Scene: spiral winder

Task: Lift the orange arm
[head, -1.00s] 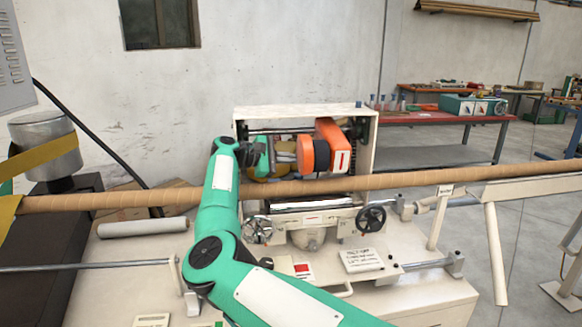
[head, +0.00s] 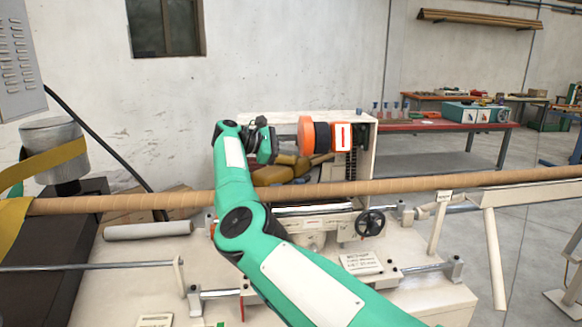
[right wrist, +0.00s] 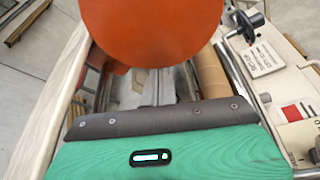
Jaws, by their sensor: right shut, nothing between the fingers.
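The orange arm (head: 322,137) is raised in the upper part of the pale machine frame (head: 368,160), with a round orange end at its left. My right gripper (head: 270,144) is just left of it, at about the same height. Its fingertips are hard to make out in the head view, and I cannot tell whether they touch the orange arm. In the right wrist view the round orange end (right wrist: 150,32) fills the top, just beyond my shut, empty right gripper (right wrist: 155,118). My left gripper is not in view.
A long brown tube (head: 400,186) runs across the machine, in front of the frame and behind my right arm. A black handwheel (head: 370,223) is on the front. A red-topped bench (head: 440,126) stands back right.

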